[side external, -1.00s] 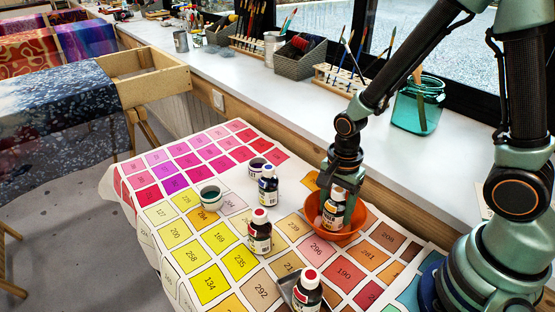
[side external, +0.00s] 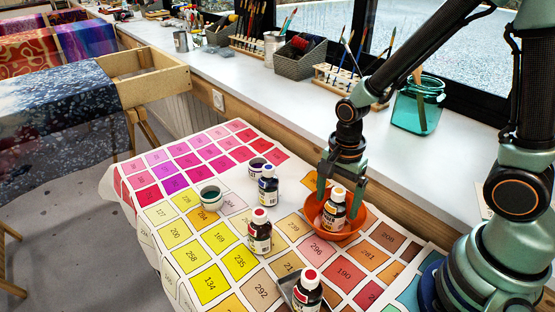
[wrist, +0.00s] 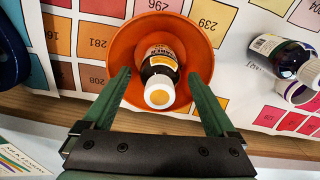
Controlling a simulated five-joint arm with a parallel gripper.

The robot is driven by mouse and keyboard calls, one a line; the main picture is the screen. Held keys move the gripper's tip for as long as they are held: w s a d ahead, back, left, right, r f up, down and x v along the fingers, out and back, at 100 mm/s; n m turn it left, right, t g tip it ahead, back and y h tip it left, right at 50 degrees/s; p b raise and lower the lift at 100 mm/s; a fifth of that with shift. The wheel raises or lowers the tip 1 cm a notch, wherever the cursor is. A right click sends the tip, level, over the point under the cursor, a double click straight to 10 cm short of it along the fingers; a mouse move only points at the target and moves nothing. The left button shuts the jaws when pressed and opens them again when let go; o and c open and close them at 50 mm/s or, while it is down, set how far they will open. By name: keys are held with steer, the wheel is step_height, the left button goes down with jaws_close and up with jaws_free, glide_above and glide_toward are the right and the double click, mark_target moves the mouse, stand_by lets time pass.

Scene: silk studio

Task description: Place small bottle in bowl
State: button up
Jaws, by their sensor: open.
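A small dark bottle with an orange-ringed white cap (side external: 334,212) stands, a little tilted, in the orange bowl (side external: 356,226). In the wrist view the bottle (wrist: 159,72) rests inside the bowl (wrist: 203,45), towards its near side. My gripper (side external: 340,188) is open above the bowl. In the wrist view its two green fingers (wrist: 163,90) are spread on either side of the bottle cap, with gaps between them and the bottle.
The windowsill (side external: 290,85) with brushes and a teal jar (side external: 418,105) runs behind.

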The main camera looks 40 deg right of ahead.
step_height(320, 180, up, 10)
steer(key=shift+f, duration=0.2)
steer(key=shift+d+r+n, duration=0.1)
steer(key=shift+r+n, duration=0.3)
steer(key=shift+n, duration=0.1)
step_height(320, 180, up, 9)
steer(key=s+d+n+t, duration=0.1)
steer(key=n+t, duration=0.4)
steer(key=n, duration=1)
steer(key=shift+s+d+f+t, duration=0.15)
steer(key=shift+s+d+t, duration=0.15)
steer(key=shift+d, duration=0.55)
